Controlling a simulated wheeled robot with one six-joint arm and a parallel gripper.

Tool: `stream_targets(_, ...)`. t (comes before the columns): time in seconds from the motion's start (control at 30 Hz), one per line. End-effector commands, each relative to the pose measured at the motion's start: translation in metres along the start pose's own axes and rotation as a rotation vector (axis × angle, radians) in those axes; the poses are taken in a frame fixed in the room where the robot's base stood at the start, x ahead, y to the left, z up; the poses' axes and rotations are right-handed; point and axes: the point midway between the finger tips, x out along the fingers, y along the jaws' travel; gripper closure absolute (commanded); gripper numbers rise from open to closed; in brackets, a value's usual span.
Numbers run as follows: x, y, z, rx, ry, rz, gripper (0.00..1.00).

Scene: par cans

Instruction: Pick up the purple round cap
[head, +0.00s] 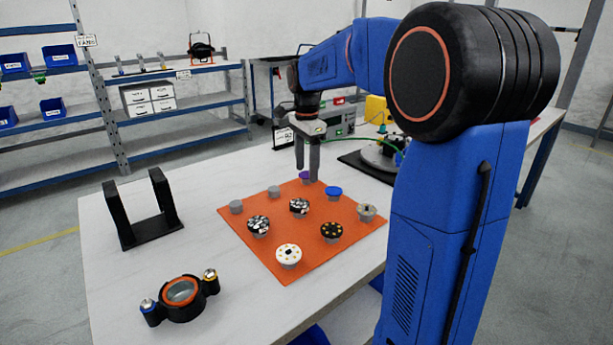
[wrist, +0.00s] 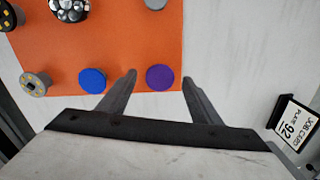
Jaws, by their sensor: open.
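The purple round cap (wrist: 160,77) lies near the edge of the orange mat (wrist: 120,40). In the head view the purple cap (head: 304,176) is partly hidden behind a finger of my gripper (head: 307,176) at the far edge of the mat. My gripper is open, pointing down, with nothing held. I cannot tell how far the fingertips are above the mat.
A blue cap (wrist: 92,80) sits just left of the left finger. Several grey, black and white caps, such as the white one (head: 289,256), stand on the mat. A black bracket (head: 143,210) and a lens device (head: 180,297) are on the table. A sign (wrist: 291,122) stands at right.

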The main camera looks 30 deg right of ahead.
Motion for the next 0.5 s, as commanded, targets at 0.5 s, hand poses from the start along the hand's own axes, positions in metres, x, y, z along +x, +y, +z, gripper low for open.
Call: stream_targets(0.5, 0.0039, 0.0001, 0.0, 0.0, 0.0, 0.001, 0.41)
